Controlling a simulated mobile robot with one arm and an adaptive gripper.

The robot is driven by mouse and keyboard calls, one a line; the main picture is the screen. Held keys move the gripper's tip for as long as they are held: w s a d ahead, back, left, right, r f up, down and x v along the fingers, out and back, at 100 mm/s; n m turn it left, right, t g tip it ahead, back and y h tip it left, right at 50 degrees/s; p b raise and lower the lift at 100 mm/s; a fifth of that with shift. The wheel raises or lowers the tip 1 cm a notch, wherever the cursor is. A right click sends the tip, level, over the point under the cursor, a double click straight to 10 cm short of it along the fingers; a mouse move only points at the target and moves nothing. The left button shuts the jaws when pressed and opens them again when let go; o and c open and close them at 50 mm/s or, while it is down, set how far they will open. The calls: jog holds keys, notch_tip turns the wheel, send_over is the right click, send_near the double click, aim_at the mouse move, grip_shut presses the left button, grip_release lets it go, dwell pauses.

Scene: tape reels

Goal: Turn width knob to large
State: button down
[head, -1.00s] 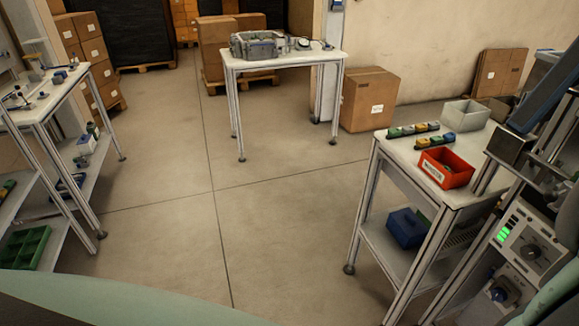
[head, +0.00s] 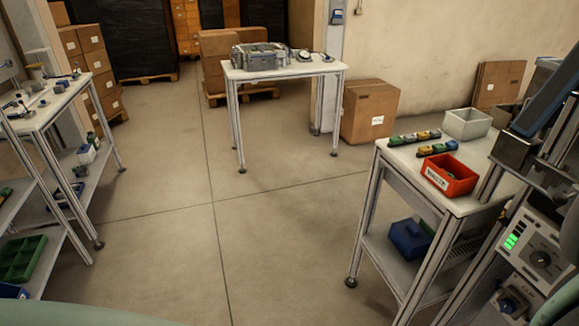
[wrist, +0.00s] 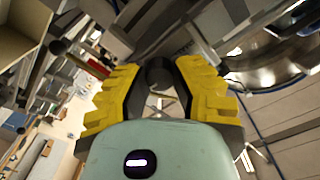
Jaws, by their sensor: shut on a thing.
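My gripper (wrist: 160,88) shows in the wrist view, with yellow and black fingers on both sides of a dark round knob-like piece (wrist: 158,71). The fingers are shut on it. No label or pointer on it can be read, so I cannot tell its setting. My gripper is not in the head view. There, a machine panel at the right edge carries a dark round knob (head: 541,259) beside green lights (head: 513,241). A second dark knob (head: 512,304) is below it. Nothing touches these two knobs in that view. I cannot tell which knob is the width knob.
A white bench (head: 388,157) near the machine holds a red bin (head: 449,176), a grey bin (head: 467,124) and small coloured parts. Another table (head: 284,70) stands at the back, and shelves (head: 62,102) stand at left. The middle floor (head: 270,230) is clear.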

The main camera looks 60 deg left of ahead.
jog(key=shift+f, duration=0.45)
jog(key=c, duration=1.1)
grip_release()
jog(key=shift+a+r, duration=0.1)
jog(key=o, duration=0.4)
jog(key=shift+r, duration=0.2)
jog(key=shift+r, duration=0.1)
jog(key=s+a+n+p, duration=0.1)
jog(key=s+n+p, duration=0.4)
jog(key=n, duration=0.6)
jog(key=s+a+n+p, duration=0.1)
jog(key=s+n+p, duration=0.4)
jog(key=n+p, duration=0.5)
jog(key=s+a+n+p, duration=0.2)
jog(key=s+n+p, duration=0.3)
jog(key=n, duration=0.7)
jog(key=shift+s+r+p, duration=0.2)
jog(key=shift+p, duration=1.15)
